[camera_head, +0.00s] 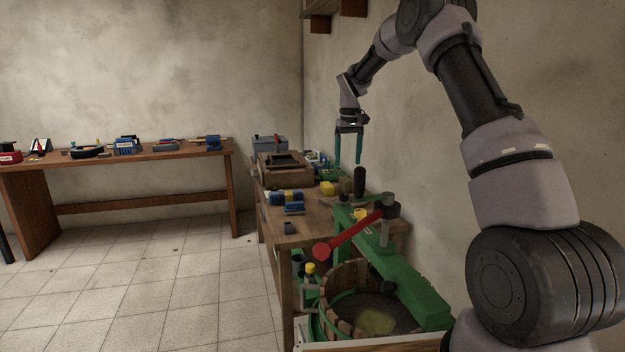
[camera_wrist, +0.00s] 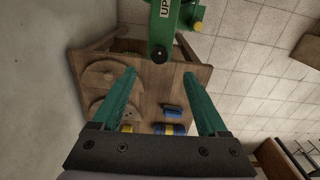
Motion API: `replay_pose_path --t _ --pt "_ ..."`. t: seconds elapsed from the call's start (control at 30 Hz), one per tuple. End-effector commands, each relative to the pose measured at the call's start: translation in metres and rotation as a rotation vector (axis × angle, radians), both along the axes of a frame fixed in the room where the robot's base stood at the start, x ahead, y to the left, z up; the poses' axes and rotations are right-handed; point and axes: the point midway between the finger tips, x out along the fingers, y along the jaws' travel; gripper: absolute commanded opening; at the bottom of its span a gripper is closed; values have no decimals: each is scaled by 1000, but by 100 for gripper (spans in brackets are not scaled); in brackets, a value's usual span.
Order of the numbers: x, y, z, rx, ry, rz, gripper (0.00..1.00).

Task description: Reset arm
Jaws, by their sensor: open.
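My arm rises at the right of the head view and bends over, so that my gripper (camera_head: 347,163) hangs pointing down above the wooden workbench (camera_head: 290,228). Its two green fingers are apart, with nothing between them. In the wrist view my gripper (camera_wrist: 160,82) is also open and empty. The bench top (camera_wrist: 150,95) lies below the fingers there. Blue and yellow items (camera_wrist: 168,128) lie on it near the right finger.
A green press with a red lever (camera_head: 350,235) and a wooden slatted tub (camera_head: 345,290) stand in front of the bench. A wooden crate (camera_head: 285,172) sits on its far part. A second table (camera_head: 120,158) holding several small items stands at left. Tiled floor between is clear.

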Motion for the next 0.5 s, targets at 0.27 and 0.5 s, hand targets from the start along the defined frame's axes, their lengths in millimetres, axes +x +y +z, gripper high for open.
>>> replay_pose_path --t 0.27,0.5 --pt "-72 -16 98 39 -112 -101 76" --pt "-149 -29 156 87 -207 -200 76"
